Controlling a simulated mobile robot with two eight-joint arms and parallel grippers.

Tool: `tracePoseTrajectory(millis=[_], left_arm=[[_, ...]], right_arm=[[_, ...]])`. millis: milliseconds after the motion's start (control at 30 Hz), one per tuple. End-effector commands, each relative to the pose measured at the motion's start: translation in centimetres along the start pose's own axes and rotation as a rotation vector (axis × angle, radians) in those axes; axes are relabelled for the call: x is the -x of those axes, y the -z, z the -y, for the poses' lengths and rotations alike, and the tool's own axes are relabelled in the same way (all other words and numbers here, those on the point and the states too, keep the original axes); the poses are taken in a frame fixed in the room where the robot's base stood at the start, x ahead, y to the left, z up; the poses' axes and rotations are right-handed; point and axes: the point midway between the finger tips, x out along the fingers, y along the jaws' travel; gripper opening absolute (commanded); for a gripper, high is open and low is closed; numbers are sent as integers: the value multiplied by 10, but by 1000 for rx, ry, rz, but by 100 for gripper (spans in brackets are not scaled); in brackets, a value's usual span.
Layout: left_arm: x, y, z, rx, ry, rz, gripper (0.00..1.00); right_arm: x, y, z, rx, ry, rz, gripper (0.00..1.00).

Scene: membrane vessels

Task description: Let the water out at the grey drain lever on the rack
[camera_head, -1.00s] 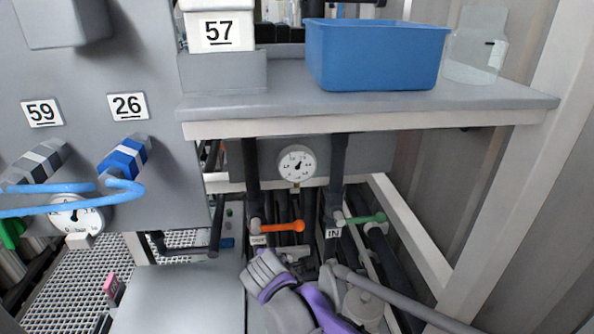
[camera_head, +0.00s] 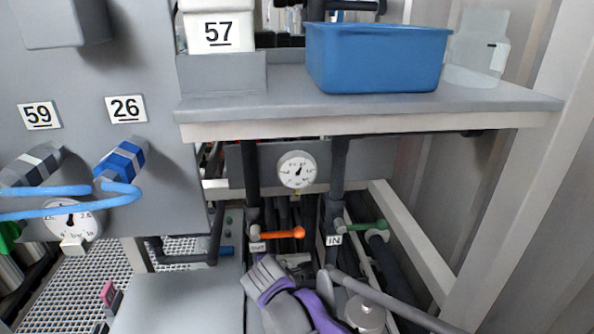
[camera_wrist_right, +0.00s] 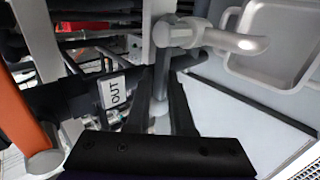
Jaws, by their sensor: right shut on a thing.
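The rack's lower pipework shows under the shelf in the head view. A light grey lever (camera_head: 293,260) sits just below the orange lever (camera_head: 284,235), partly hidden by my right arm. My right gripper's dark fingers (camera_wrist_right: 162,82) show in the right wrist view, close together around a narrow grey part that I take to be the drain lever. Their exact contact is hard to see. A pale grey bent handle (camera_wrist_right: 230,41) lies beyond the fingertips, to the right. My right fingers are hidden in the head view. My left gripper is not in view.
An OUT label (camera_wrist_right: 116,91) is left of the fingers. A green lever (camera_head: 369,225) and IN label (camera_head: 334,240) are to the right. The gauge (camera_head: 297,170) hangs above. A blue tub (camera_head: 378,60) stands on the shelf (camera_head: 400,108). Pipes crowd the space.

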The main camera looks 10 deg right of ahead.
Motion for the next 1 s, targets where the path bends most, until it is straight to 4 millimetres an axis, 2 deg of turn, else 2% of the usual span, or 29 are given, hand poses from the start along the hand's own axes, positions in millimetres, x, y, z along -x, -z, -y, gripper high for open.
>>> tracePoseTrajectory(millis=[333, 700, 1000], left_arm=[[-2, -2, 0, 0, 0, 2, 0], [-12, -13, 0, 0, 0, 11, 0], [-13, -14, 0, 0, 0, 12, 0]], right_arm=[[1, -1, 2, 14, 3, -16, 0], [10, -5, 12, 192, 4, -202, 0], [13, -6, 14, 256, 4, -264, 0]])
